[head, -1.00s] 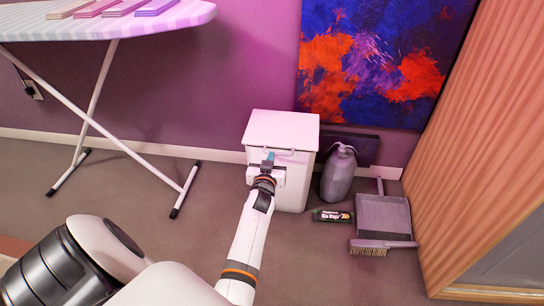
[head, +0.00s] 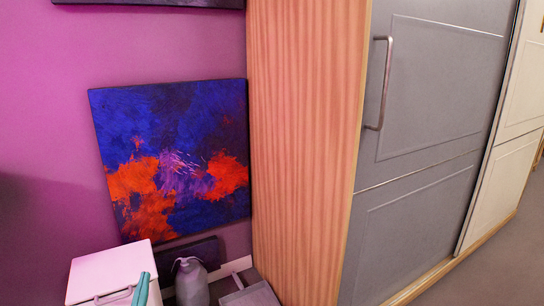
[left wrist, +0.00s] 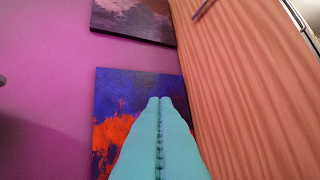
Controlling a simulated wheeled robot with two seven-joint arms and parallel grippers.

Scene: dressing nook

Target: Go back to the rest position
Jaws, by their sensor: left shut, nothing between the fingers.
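My left gripper (head: 144,276) shows at the bottom left of the head view as teal fingers, in front of the right part of the white bin (head: 103,268). The fingers point upward. In the left wrist view the two teal fingers (left wrist: 160,100) are pressed together along their length, with nothing between them. Behind them are the blue and orange painting (left wrist: 112,120) and the wood-grain cabinet side (left wrist: 235,70). My right gripper is in neither view.
A grey jug (head: 191,284) and a grey dustpan (head: 250,294) stand right of the bin, partly cut off. The tall cabinet with a grey door (head: 440,100) and metal handle (head: 385,85) fills the right. A second picture (left wrist: 135,20) hangs above the painting.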

